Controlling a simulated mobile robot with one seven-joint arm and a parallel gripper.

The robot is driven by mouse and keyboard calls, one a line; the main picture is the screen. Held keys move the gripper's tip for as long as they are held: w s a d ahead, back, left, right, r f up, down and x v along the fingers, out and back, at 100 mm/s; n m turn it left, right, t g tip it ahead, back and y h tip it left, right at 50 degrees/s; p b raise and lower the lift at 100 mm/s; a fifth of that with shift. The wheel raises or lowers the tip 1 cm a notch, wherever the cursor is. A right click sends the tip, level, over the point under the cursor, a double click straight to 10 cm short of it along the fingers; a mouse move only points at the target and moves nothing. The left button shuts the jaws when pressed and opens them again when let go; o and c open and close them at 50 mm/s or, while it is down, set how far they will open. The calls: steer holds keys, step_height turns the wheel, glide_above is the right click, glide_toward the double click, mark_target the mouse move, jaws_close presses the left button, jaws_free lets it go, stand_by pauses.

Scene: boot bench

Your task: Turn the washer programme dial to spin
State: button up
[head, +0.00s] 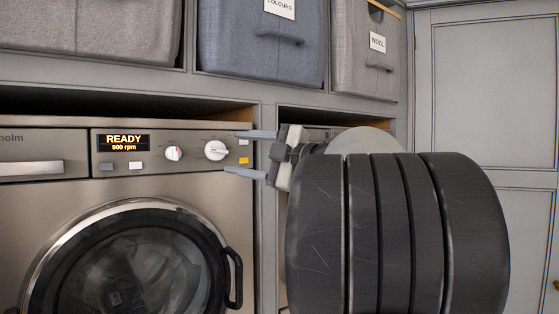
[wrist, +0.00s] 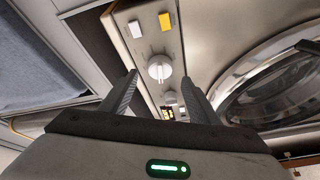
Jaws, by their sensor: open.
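The washer (head: 60,215) has a steel front with a control panel along its top. A larger white dial (head: 216,151) sits on the right of the panel, and a smaller white dial (head: 173,153) sits left of it. The display (head: 124,142) reads READY, 900 rpm. My gripper (head: 234,153) is open, its fingers pointing left at the panel's right end, near the larger dial. In the wrist view the larger dial (wrist: 159,67) shows beyond and between the two open fingers (wrist: 160,87), apart from them. I cannot read the dial markings.
A yellow button (head: 243,160) and a white button lie right of the larger dial. The round door (head: 130,265) with its dark handle (head: 234,278) is below. Fabric bins (head: 262,55) stand on the shelf above. A cabinet divider (head: 268,200) stands right of the washer.

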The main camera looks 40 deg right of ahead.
steer(key=b+v, duration=0.1)
steer(key=v, duration=1.1)
steer(key=shift+s, duration=0.2)
